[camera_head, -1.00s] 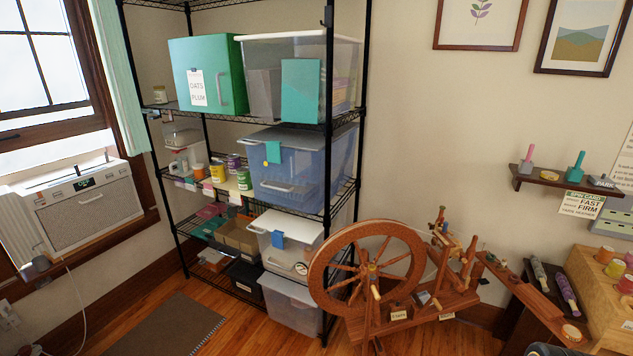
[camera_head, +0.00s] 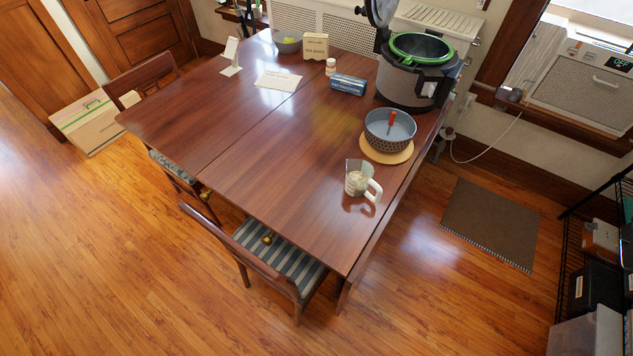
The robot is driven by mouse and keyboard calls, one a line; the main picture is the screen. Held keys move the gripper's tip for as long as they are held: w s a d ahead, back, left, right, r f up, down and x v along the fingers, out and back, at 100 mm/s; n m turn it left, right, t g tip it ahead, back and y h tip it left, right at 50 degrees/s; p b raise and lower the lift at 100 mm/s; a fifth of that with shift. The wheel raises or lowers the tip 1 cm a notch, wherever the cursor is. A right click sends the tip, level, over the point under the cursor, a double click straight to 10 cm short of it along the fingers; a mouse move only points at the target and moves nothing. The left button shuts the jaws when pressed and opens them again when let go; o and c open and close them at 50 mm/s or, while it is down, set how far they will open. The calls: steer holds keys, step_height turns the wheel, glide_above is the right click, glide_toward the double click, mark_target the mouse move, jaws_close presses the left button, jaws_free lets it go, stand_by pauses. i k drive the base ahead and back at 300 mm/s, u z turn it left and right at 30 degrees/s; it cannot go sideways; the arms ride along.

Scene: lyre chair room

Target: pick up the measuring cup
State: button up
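The measuring cup (camera_head: 359,181) stands on the wooden table (camera_head: 262,172) near its right front corner. It is a clear jug with a white handle on its right side, and something pale shows in it. My gripper is not in view, so I cannot see whether it is open or shut.
A patterned bowl (camera_head: 389,131) with a red-handled tool sits on a round tan board behind the cup. A large cooker (camera_head: 410,77) stands beyond it. Chairs (camera_head: 266,258) stand along the table's near left side. Floor is open at the front; a mat (camera_head: 490,224) lies right.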

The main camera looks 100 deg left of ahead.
mark_target(359, 173)
steer(key=u, duration=1.65)
steer(key=i, duration=2.3)
steer(key=u, duration=3.85)
